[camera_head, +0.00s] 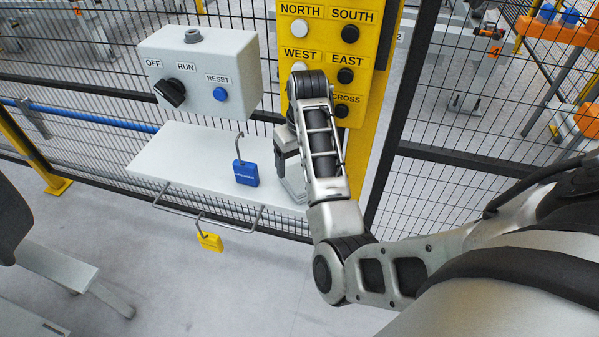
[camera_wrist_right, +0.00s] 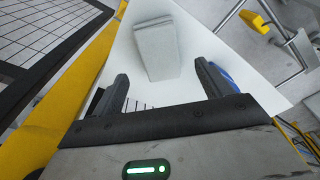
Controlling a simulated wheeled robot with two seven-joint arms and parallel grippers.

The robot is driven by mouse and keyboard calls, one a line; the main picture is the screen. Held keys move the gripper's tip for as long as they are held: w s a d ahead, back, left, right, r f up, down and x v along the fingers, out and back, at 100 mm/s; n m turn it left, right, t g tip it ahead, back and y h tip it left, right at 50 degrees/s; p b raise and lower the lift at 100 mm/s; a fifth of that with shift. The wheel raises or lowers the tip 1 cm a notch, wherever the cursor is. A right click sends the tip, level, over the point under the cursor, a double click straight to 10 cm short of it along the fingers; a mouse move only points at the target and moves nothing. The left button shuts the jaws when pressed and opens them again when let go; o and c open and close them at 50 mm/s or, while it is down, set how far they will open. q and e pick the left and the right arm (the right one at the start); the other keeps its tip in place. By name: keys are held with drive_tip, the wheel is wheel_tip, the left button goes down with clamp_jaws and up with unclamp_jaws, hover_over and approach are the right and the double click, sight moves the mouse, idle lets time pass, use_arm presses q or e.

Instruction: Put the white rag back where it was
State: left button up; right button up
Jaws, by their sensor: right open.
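A pale grey-white folded block, which looks like the white rag (camera_wrist_right: 157,48), lies on the white shelf (camera_wrist_right: 185,95) in the right wrist view. In the head view the shelf (camera_head: 185,160) shows, but my right arm largely covers its right end, where a pale part of the rag (camera_head: 293,188) seems to show. My right gripper (camera_wrist_right: 160,80) is open above the shelf, its fingers on either side of the rag's near end with nothing between the tips. In the head view its wrist hides most of it (camera_head: 283,160). My left gripper is not in view.
A blue padlock (camera_head: 246,174) stands at the shelf, close to my right gripper. A yellow padlock (camera_head: 210,241) hangs from the rail below. A grey switch box (camera_head: 205,75) is above the shelf. A yellow button panel (camera_head: 325,60) stands behind my wrist, with mesh fence around.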

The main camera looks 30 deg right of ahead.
sight(302, 182)
drive_tip(key=r, duration=0.5)
drive_tip(key=shift+s+r, duration=0.4)
